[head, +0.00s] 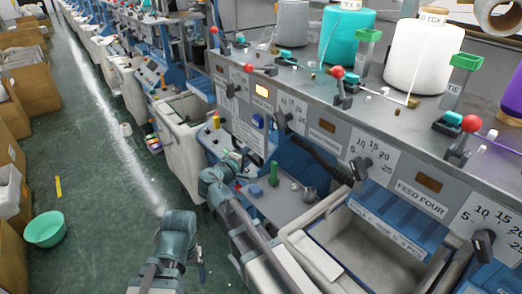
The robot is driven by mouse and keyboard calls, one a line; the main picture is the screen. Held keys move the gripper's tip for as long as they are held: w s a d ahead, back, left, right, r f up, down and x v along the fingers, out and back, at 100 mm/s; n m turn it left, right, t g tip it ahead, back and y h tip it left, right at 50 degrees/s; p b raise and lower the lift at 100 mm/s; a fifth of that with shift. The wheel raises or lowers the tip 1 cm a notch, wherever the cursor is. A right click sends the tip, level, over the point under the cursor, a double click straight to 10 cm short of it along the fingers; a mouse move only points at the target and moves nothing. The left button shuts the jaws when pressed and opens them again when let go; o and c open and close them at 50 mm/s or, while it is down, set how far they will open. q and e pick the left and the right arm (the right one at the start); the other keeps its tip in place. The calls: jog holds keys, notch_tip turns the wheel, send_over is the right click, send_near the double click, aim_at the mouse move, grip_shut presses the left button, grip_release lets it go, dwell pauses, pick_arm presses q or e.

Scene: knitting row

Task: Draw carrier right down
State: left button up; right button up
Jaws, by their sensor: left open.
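Several levers with red ball knobs stand along the top edge of the grey machine: one at the far left (213,30), one beside it (248,68), one in the middle (337,73) and one at the right (470,123). I cannot tell which part, if any, is the right carrier. My left gripper (238,156) is small and partly hidden by its own arm, low in front of the machine's panel. It is open, and I see nothing held. It is below the red-knobbed levers and apart from them. My right gripper is not in view.
Large yarn cones, one teal (346,38) and one white (423,60), stand on the machine top. Black dial knobs (361,167) stick out from its front. An open bin (385,262) is below. A green bowl (45,229) and cardboard boxes (28,85) border the aisle.

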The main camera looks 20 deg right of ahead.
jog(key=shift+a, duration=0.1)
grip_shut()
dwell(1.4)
